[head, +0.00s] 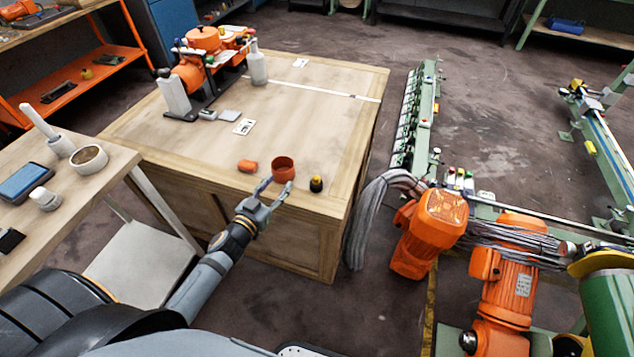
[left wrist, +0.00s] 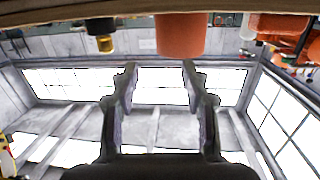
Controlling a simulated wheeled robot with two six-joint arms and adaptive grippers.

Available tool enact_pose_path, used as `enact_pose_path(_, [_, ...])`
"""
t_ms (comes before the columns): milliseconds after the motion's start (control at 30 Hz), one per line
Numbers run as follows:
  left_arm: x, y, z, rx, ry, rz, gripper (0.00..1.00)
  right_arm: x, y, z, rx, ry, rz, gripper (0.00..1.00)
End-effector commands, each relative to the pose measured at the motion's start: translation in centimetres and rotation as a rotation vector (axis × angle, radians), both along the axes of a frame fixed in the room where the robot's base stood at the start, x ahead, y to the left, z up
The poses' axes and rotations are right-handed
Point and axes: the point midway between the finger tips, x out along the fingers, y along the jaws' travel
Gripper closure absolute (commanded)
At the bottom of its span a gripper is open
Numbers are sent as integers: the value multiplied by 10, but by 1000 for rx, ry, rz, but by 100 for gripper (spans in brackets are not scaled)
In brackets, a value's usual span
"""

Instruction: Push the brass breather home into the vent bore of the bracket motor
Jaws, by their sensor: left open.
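A small black piece with a brass-yellow top (head: 316,184), which may be the brass breather, stands at the near right of the wooden bench top. It also shows in the left wrist view (left wrist: 104,38), at the upper left. My left gripper (head: 276,187) is open and empty at the bench's near edge, just in front of an orange cup (head: 283,168). In the left wrist view my two fingers (left wrist: 160,80) are spread, with the cup beyond them. Orange motors (head: 203,58) stand on a dark plate at the back left of the bench; I cannot tell which is the bracket motor. No vent bore is discernible. My right gripper is out of view.
A small orange cylinder (head: 247,166) lies left of the cup. A grey-white bottle (head: 257,68) and a white block (head: 174,95) stand near the motors. The bench's right half is mostly clear. Grey cables (head: 372,215) and large orange motors (head: 430,230) are to the right.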

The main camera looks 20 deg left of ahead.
Motion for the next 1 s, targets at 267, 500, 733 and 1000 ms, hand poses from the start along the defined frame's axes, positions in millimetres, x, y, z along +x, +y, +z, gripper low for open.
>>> enact_pose_path(267, [-15,-42,-8,-78,-72,-341,53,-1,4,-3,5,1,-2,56])
enact_pose_path(500, [-7,-51,-7,-89,-77,-366,53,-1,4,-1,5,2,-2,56])
enact_pose_path(733, [25,-69,-8,-90,-75,-365,53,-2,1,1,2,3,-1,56])
enact_pose_path(1000, [40,-76,-11,-89,-75,-364,53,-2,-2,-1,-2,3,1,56])
